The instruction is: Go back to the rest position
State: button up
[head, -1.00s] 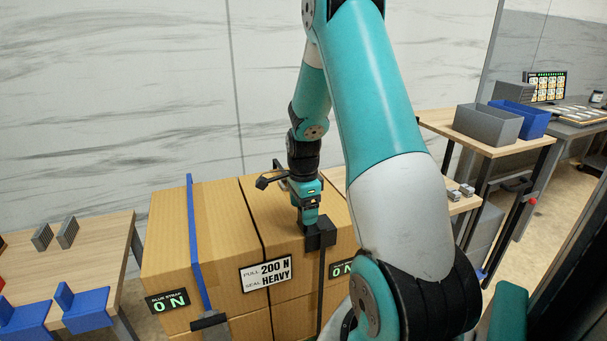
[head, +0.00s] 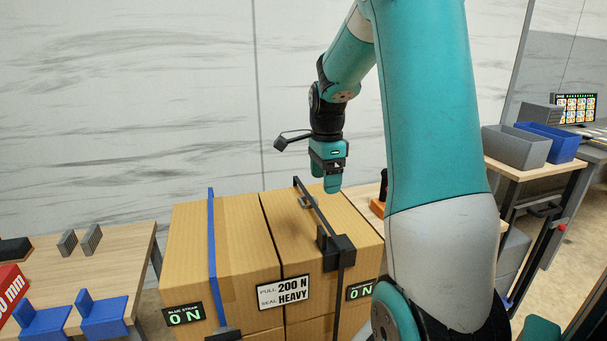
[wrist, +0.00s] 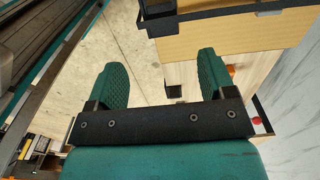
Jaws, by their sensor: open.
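My gripper (head: 331,186) hangs above the right part of the strapped cardboard boxes in the head view, apart from them. In the wrist view its two green fingers (wrist: 163,82) are spread apart with nothing between them. The boxes (head: 240,250) carry a blue strap (head: 213,265) on the left and a black strap (head: 311,205) with a black buckle block (head: 336,250) on the right. A label (head: 284,292) on the front reads "PULL 200 N SEAL HEAVY". Two small displays read "0 N".
A wooden table (head: 125,245) with blue holders (head: 103,316) stands at left. At right, another table (head: 520,172) holds a grey bin (head: 515,147) and a blue bin (head: 552,140). A marble-patterned wall (head: 130,90) is behind.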

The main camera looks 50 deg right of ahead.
jog(key=a+r+n+t+y, duration=0.1)
jog(key=a+r+n, duration=0.2)
jog(key=a+n, duration=1.45)
jog(key=s+a+n+y, duration=0.1)
jog(key=s+a+n, duration=0.6)
jog(key=a, duration=0.3)
jog(key=s+a+r+n+g+y, duration=0.1)
jog(key=s+a+n+y, duration=0.1)
jog(key=s+a+n, duration=0.5)
jog(key=s+a, duration=0.1)
jog(key=a, duration=0.3)
